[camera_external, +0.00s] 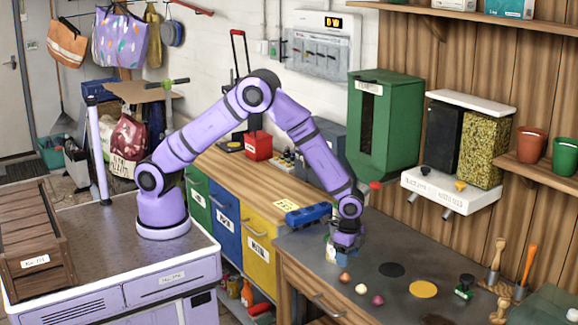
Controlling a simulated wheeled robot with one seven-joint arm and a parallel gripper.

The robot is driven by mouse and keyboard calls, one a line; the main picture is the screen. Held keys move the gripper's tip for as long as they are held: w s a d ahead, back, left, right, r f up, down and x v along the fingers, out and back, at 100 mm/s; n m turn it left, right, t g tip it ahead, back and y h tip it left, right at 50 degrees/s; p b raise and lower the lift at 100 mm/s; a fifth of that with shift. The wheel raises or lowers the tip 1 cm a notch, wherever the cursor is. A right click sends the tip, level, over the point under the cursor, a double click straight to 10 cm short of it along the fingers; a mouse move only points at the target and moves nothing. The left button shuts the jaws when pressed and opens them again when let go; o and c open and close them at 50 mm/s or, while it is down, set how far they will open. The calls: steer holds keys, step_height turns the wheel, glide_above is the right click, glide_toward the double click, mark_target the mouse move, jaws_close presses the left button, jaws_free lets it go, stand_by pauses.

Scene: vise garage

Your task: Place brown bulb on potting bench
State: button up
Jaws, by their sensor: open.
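The brown bulb (345,278) lies on the dark grey top of the wooden-fronted bench (320,262), which looks like the potting bench. A cream bulb (361,289) and a purple-red bulb (378,300) lie beside it in a slanting row. My gripper (340,257) points down just above and behind the brown bulb. Its jaws are open, and they look apart from the bulb. The fingers are small and dark here, and a small blue and pale patch shows between or behind them; I cannot tell what it is.
A black disc (391,270) and a yellow-orange disc (423,289) lie right of the bulbs. A small dark green item (464,286) and hand tools (524,271) stand farther right. A green wall cabinet (384,127) and a white-based dispenser (455,203) hang behind.

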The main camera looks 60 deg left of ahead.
mark_target(346, 273)
steer(key=shift+r, duration=2.4)
steer(key=a+r+n+t+h, duration=0.15)
steer(key=a+r+n, duration=0.45)
steer(key=a+r, duration=2.05)
steer(key=s+a+r+n+t, duration=0.1)
steer(key=s+a+r+n, duration=0.15)
steer(key=a, duration=0.35)
steer(key=s+a+r+n+t, duration=0.1)
steer(key=s+a+r, duration=0.1)
steer(key=s+a, duration=0.35)
steer(key=s+a+n+t+y, duration=0.1)
steer(key=s+a+n, duration=0.3)
steer(key=s+a, duration=0.6)
steer(key=shift+s+a+r+n+t, duration=0.2)
steer(key=shift+s+r+n+t, duration=0.2)
steer(key=shift+s, duration=0.55)
